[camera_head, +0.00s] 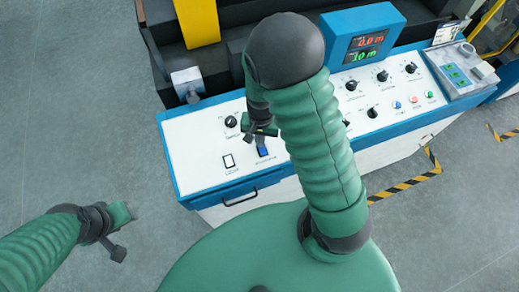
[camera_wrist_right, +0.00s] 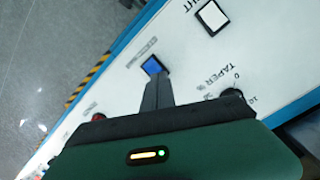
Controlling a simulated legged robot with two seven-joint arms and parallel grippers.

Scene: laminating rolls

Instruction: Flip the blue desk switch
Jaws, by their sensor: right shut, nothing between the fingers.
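The blue desk switch (camera_head: 264,151) sits on the white top of the control desk (camera_head: 200,150), near its front edge. In the right wrist view the blue switch (camera_wrist_right: 153,66) shows just beyond my fingertips. My right gripper (camera_head: 262,133) is over the desk, directly behind the blue switch in the head view. Its fingers (camera_wrist_right: 157,82) are shut and empty, pointing at the switch; I cannot tell whether they touch it. My left gripper (camera_head: 118,250) hangs over the floor left of the desk, and its jaws are too unclear to read.
A white light switch (camera_head: 229,160) is left of the blue one. The taper knob (camera_head: 231,121) is behind them. A blue display box (camera_head: 362,42) stands at the back. Further knobs and coloured buttons (camera_head: 413,99) are to the right. A handle (camera_head: 239,198) projects from the desk front.

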